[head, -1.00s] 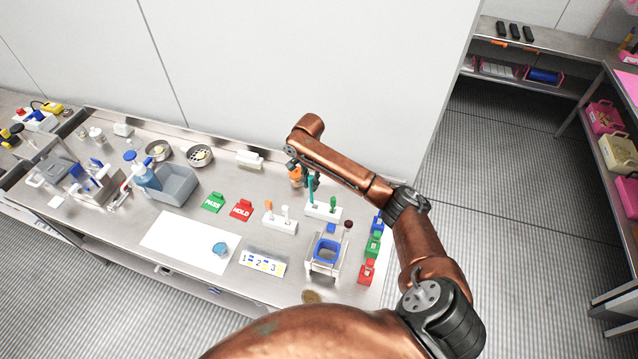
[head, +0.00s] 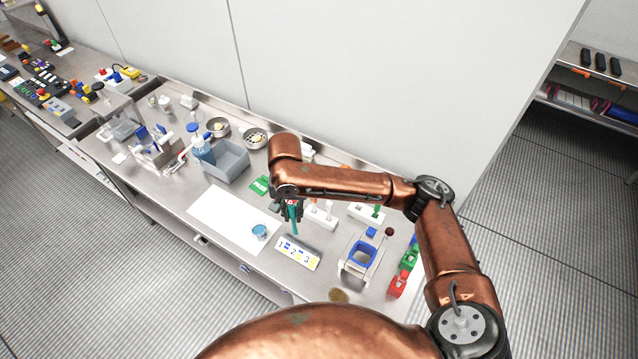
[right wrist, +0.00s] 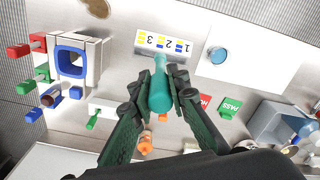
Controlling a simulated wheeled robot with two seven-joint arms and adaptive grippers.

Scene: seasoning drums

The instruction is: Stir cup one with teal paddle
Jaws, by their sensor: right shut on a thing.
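My right gripper (head: 288,198) is shut on the teal paddle (head: 293,213), which hangs down near the numbered strip (head: 298,252) marked 1, 2, 3. In the right wrist view the teal paddle (right wrist: 159,92) sits between the fingers, its far end near the strip's 3 (right wrist: 148,40). A small cup with blue contents (head: 260,231) stands on the white sheet, left of the strip; it also shows in the right wrist view (right wrist: 217,55). I cannot tell whether this is cup one. The paddle is apart from this cup. My left gripper is not in view.
White holders (head: 366,216) with coloured handles stand behind the strip. A blue-rimmed frame (head: 361,256) and red and green blocks (head: 398,285) are to the right. A grey bin (head: 228,163) and a spray bottle (head: 200,148) stand to the left. The white sheet (head: 226,212) is mostly clear.

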